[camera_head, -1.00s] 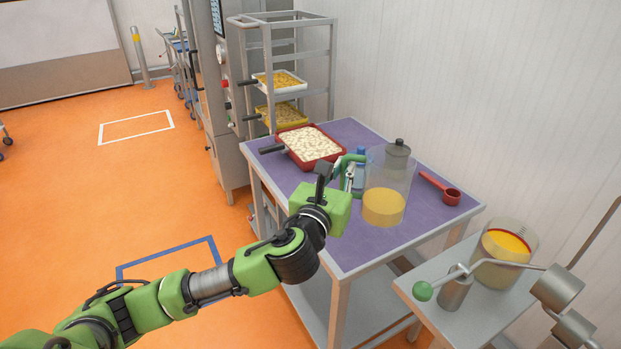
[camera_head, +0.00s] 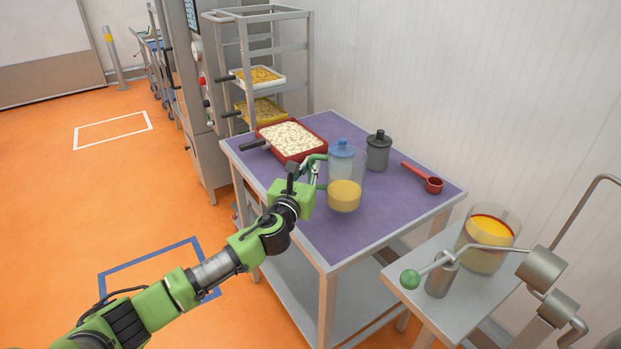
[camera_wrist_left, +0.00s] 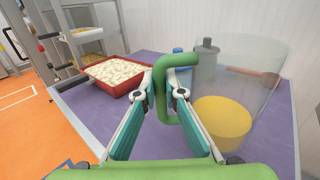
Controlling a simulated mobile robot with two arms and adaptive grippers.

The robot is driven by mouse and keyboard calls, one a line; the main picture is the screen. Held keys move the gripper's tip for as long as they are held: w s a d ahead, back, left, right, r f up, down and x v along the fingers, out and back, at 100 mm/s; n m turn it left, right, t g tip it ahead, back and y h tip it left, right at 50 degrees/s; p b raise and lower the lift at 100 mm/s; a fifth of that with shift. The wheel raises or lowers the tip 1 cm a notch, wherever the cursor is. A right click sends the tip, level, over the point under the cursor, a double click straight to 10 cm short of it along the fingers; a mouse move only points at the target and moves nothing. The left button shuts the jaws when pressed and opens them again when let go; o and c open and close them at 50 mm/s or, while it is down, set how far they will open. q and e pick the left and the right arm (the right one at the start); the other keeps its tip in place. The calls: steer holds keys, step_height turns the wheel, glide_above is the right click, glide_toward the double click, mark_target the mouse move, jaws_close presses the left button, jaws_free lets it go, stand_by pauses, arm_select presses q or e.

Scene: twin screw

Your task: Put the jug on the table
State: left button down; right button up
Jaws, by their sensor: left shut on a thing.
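The clear jug (camera_head: 345,193) with yellow contents stands out over the purple table (camera_head: 310,222). In the left wrist view the jug (camera_wrist_left: 222,122) is on the right and looks upright. Its green handle (camera_wrist_left: 163,90) passes between the fingers. My left gripper (camera_head: 315,172) is shut on this handle, and it also shows in the left wrist view (camera_wrist_left: 165,98). I cannot tell whether the jug's base touches the table top. My right gripper is not in view.
On the table are a red tray of pale pieces (camera_head: 291,140), a blue-capped bottle (camera_head: 342,147) seen behind the jug, a dark grey canister (camera_head: 378,152) and a red scoop (camera_head: 432,184). Purple surface in front and right is clear. Another jug (camera_head: 488,240) stands on a side stand.

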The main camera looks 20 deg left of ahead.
mark_target(309, 180)
arm_select(q)
steer(key=shift+w+a+f, duration=0.1)
steer(key=shift+w+f, duration=0.15)
steer(key=shift+f, duration=1.55)
steer(key=shift+f+b, duration=0.1)
steer(key=shift+b, duration=0.2)
steer(key=c, duration=2.5)
jaws_free()
steer(key=shift+f, duration=0.2)
steer(key=shift+c, duration=0.2)
steer(key=o, duration=0.4)
steer(key=shift+r, duration=0.1)
